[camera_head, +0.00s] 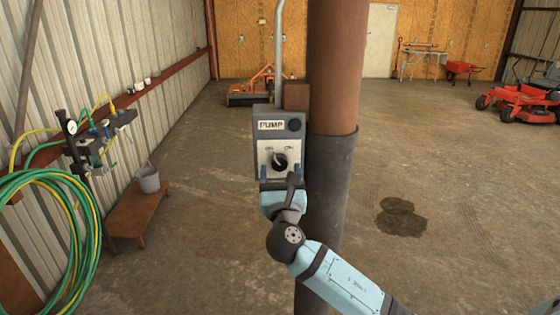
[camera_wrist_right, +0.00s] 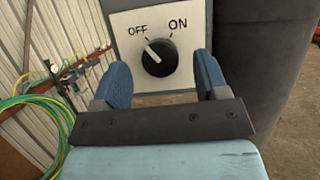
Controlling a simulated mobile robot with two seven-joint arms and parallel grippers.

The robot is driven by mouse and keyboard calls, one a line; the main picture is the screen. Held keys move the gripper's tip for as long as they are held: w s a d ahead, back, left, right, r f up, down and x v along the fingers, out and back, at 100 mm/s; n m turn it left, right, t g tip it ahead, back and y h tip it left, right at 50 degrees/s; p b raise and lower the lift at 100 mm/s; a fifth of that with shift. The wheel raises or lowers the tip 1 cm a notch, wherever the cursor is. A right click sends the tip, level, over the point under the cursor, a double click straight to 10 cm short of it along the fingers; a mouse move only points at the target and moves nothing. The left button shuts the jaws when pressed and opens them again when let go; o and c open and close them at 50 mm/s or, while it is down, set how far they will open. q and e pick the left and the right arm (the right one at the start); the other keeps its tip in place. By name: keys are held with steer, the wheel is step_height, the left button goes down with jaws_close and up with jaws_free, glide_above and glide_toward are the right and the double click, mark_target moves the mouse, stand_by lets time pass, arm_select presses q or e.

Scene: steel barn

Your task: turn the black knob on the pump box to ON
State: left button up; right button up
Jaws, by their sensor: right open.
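The grey pump box (camera_head: 266,125) is fixed at the brown post, with a PUMP label at its top. Its black knob (camera_head: 280,161) sits on a white plate; the knob also shows in the right wrist view (camera_wrist_right: 159,57). The knob's white mark points up and left, toward OFF; ON is printed at the upper right. My right gripper (camera_head: 278,172) is in front of the lower part of the box. In the right wrist view its two blue fingers (camera_wrist_right: 163,80) are open, one on each side below the knob, apart from it. My left gripper is not in view.
The brown post (camera_head: 334,70) with a dark sleeve (camera_head: 330,185) stands right beside the box. A low wooden bench (camera_head: 140,210) with a bucket (camera_head: 148,179) and green and yellow hoses (camera_head: 75,225) are at left. The floor to the right is open.

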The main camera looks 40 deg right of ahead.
steer(key=shift+x, duration=1.05)
steer(key=c, duration=0.9)
